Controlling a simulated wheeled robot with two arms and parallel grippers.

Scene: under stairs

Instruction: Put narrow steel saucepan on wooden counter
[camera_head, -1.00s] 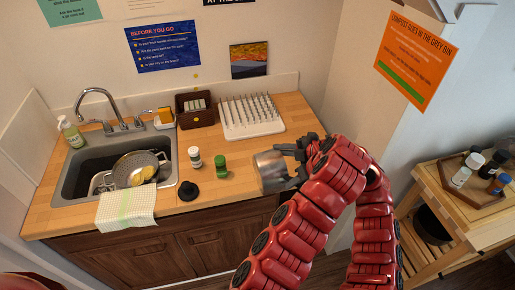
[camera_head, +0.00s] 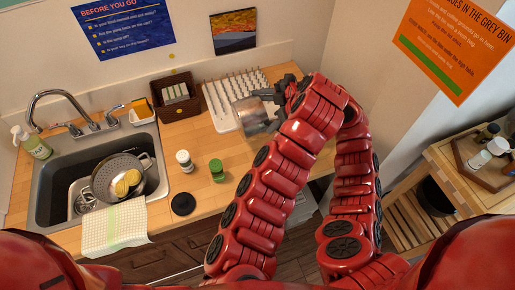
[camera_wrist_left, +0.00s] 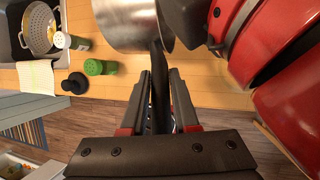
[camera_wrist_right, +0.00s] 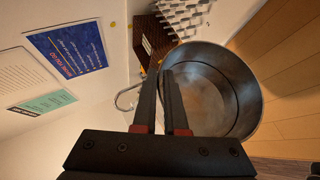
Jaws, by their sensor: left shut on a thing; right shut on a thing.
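The narrow steel saucepan (camera_head: 250,116) is at the right part of the wooden counter (camera_head: 232,160), overlapping the white drying rack in the head view. I cannot tell whether its base touches the counter. The left wrist view shows its steel side (camera_wrist_left: 128,28) and dark handle, with my left gripper (camera_wrist_left: 160,82) shut on the handle. The right wrist view shows its open, empty-looking inside (camera_wrist_right: 205,90), with my right gripper (camera_wrist_right: 162,78) shut on its rim. In the head view my red arms partly hide both grippers.
A white peg drying rack (camera_head: 222,118) and brown caddy (camera_head: 178,104) stand at the back. The sink (camera_head: 55,186) holds a colander (camera_head: 118,178). Bare counter lies beside the green jar.

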